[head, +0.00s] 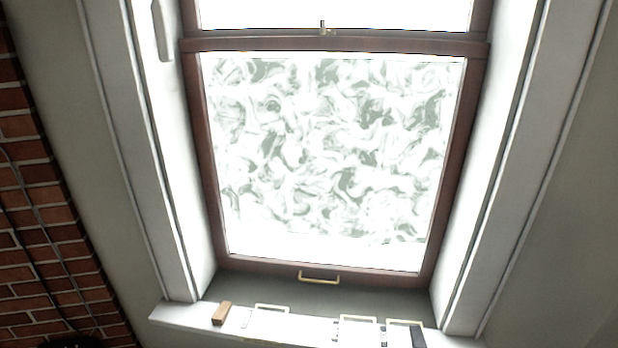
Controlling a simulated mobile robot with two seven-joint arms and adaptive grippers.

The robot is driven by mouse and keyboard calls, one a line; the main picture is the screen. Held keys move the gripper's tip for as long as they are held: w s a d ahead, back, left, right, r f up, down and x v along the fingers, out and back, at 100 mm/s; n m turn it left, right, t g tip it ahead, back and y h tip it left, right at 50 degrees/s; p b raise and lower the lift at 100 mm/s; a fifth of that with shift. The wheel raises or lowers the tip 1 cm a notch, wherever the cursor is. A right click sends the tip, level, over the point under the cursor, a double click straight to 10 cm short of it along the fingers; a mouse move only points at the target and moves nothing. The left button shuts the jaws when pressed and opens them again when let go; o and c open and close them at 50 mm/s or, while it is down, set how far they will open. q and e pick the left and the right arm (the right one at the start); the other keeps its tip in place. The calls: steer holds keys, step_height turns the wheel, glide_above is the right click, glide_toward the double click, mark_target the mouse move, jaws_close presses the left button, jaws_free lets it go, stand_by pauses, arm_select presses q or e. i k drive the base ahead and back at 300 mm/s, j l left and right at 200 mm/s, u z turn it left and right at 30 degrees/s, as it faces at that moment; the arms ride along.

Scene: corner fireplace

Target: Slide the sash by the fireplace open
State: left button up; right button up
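The sash window fills the middle of the head view. Its lower sash has a dark reddish-brown frame (205,150) around a pane with a swirling white and grey-green pattern (330,150). A brass-coloured pull handle (319,277) sits at the middle of the bottom rail (270,267). A small catch (322,28) stands on the meeting rail (335,46) near the top. A dark grey strip (330,292) lies below the bottom rail; I cannot tell whether there is a gap there. Neither of my grippers is recognizable in view.
A white sill (175,315) runs below the window. A brown block (222,313) and several pale, frame-like items (357,320) are on it. White casing flanks the window. A red brick wall (40,230) stands at the left. A dark shape at the bottom left is unclear.

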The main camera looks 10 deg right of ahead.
mark_target(475, 54)
steer(key=i+l+z, duration=0.1)
steer(key=z, duration=0.3)
steer(key=i+l+z, duration=0.1)
steer(key=z, duration=0.25)
steer(key=i+l+z, duration=0.1)
steer(key=z, duration=0.3)
